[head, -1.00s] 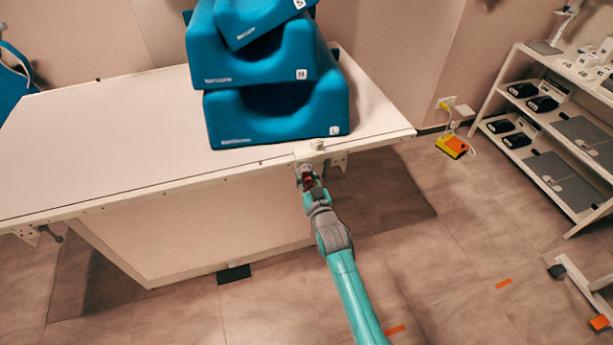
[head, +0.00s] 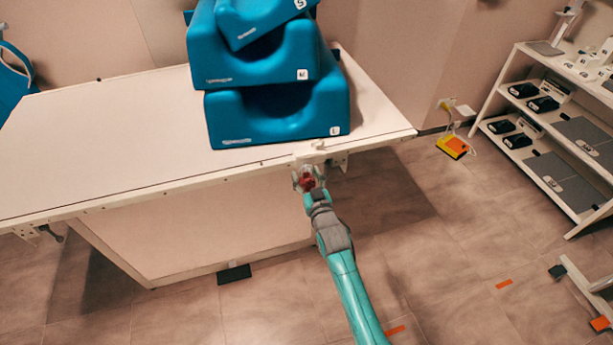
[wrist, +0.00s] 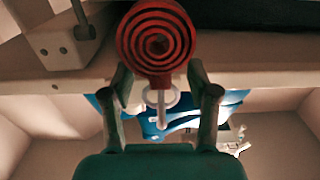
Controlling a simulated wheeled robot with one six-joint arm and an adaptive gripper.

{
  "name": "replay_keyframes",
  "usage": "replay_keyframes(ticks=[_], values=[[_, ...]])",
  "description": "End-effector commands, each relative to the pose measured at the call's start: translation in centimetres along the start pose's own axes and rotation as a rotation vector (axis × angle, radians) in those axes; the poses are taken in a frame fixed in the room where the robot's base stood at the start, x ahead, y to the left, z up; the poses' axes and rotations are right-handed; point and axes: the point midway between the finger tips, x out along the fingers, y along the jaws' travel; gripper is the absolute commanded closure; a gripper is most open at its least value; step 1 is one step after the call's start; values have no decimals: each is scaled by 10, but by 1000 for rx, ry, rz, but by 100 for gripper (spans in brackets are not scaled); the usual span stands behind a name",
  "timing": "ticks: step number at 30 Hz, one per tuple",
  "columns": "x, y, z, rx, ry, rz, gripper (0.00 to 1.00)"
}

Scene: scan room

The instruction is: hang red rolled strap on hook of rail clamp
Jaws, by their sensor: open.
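The red rolled strap (wrist: 157,45) shows as a spiral coil in the wrist view. A pale ring (wrist: 172,97) at its end appears to be around the pale hook (wrist: 161,112). The wrist view looks upside down, so the coil hangs below the ring. In the head view the strap (head: 308,181) is small and partly covered by my gripper (head: 309,180), just below the rail clamp (head: 307,159) on the table's front edge. My gripper (wrist: 160,78) is open, with one finger on each side of the strap's ring end. No finger clearly touches the strap.
Blue cushions (head: 275,110) are stacked on the white table (head: 110,135) above the clamp. A bracket with a lever (wrist: 65,40) is beside the strap.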

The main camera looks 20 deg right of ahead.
Motion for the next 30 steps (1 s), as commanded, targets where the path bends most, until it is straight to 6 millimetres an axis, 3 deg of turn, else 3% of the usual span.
replay_keyframes(ticks=[5, 21, 30], values=[[-14, 0, 1, 0, 0, 0, 41], [-104, 0, 1, 0, -2, 0, 41], [-119, 0, 0, 0, 1, 0, 41]])
